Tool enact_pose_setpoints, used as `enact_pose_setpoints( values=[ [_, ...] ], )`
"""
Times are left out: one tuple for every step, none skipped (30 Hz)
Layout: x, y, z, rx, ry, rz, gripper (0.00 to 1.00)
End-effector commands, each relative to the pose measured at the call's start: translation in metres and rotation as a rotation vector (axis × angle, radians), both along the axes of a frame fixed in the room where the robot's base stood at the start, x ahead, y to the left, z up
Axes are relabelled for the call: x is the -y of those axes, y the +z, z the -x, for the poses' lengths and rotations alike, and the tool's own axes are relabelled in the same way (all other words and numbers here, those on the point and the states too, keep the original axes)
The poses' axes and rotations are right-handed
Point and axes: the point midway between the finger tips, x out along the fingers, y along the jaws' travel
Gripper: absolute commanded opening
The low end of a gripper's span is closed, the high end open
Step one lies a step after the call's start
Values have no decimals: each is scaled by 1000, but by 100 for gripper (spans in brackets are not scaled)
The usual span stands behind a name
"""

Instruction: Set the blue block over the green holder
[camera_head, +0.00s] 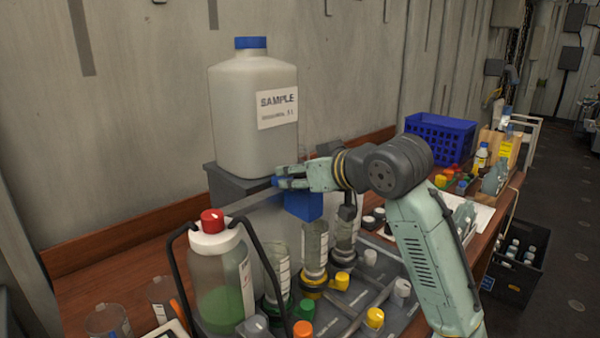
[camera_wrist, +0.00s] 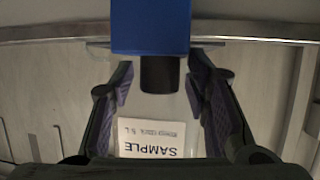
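The blue block (camera_head: 303,206) is at the upper middle of the workstation in the head view, just under my gripper (camera_head: 282,181). In the wrist view the blue block (camera_wrist: 150,28) is at the top, with a dark knob (camera_wrist: 160,75) sticking out from it. My gripper (camera_wrist: 160,85) has a finger on each side of the knob, with a narrow gap showing at both sides. It looks open. The green holder (camera_head: 276,305) has a green base, low and left of the block. A clear upright holder with a yellow base (camera_head: 313,282) is below the block. Any contact under the block is unclear.
A large SAMPLE jug (camera_head: 252,115) stands on a grey box behind my gripper. A red-capped bottle of green liquid (camera_head: 222,272) with black handles stands at left. Coloured knobs, including an orange one (camera_head: 303,329), crowd the front. A blue crate (camera_head: 440,137) stands farther right.

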Motion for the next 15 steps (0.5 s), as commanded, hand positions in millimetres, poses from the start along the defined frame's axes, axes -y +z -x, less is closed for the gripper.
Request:
enact_pose_setpoints(
  values=[
    [0,0,0,0,0,0,38],
    [0,0,0,0,0,0,36],
    [0,0,0,0,0,0,33],
    [0,0,0,0,0,0,31],
    [0,0,0,0,0,0,29],
    [0,0,0,0,0,0,26],
    [0,0,0,0,0,0,24],
    [0,0,0,0,0,0,22],
    [0,0,0,0,0,0,20],
    [0,0,0,0,0,0,18],
    [0,0,0,0,0,0,16],
    [0,0,0,0,0,0,13],
    [0,0,0,0,0,0,11],
    [0,0,0,0,0,0,9],
    [0,0,0,0,0,0,6]
  ],
)
